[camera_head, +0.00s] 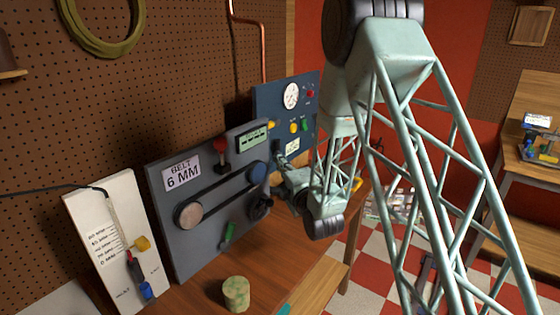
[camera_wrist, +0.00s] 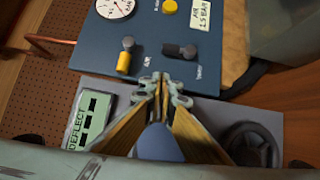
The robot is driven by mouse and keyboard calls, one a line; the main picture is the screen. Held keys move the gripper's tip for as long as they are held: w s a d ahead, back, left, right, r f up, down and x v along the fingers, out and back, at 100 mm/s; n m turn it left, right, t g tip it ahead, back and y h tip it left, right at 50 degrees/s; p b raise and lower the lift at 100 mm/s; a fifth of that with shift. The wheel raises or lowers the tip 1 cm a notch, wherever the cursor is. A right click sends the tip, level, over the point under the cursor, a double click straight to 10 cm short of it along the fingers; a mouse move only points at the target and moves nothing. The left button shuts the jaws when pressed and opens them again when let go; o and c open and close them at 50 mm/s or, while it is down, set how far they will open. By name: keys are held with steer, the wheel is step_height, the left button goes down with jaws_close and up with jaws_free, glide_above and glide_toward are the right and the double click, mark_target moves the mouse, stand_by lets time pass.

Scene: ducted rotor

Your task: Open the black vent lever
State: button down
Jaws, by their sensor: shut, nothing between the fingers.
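The black vent lever (camera_wrist: 180,50) is on the blue-grey air panel (camera_wrist: 215,75) in the wrist view. Its dark knob points right in the picture, above a small label. A yellow lever (camera_wrist: 125,58) stands to its left. My gripper (camera_wrist: 163,82) is shut and empty, with its tips at the panel's near edge, a little below the black lever in the picture and apart from it. In the head view my gripper (camera_head: 281,162) is in front of the lower part of the air panel (camera_head: 268,100); I cannot make out the black lever there.
The belt panel (camera_head: 163,220) stands in front of the air panel, with pulleys and a red knob (camera_head: 220,146). Its black handwheel (camera_wrist: 250,145) is right of my gripper. A green cylinder (camera_head: 236,292) and a white scale board (camera_head: 88,222) are at the near left.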

mark_target(276, 140)
steer(key=w+d+x, duration=0.1)
steer(key=d+x, duration=0.1)
steer(key=x, duration=0.9)
steer(key=shift+w+d, duration=0.2)
steer(key=shift+r, duration=0.1)
steer(key=shift+w+d, duration=0.1)
steer(key=shift+w, duration=0.1)
steer(key=shift+w+d+b, duration=0.15)
steer(key=shift+w+b, duration=0.1)
steer(key=shift+b, duration=0.5)
steer(key=shift+w+r+b, duration=0.1)
steer(key=shift+r+b, duration=0.05)
steer(key=shift+b, duration=0.15)
steer(key=shift+w+r, duration=0.1)
steer(key=shift+r, duration=0.2)
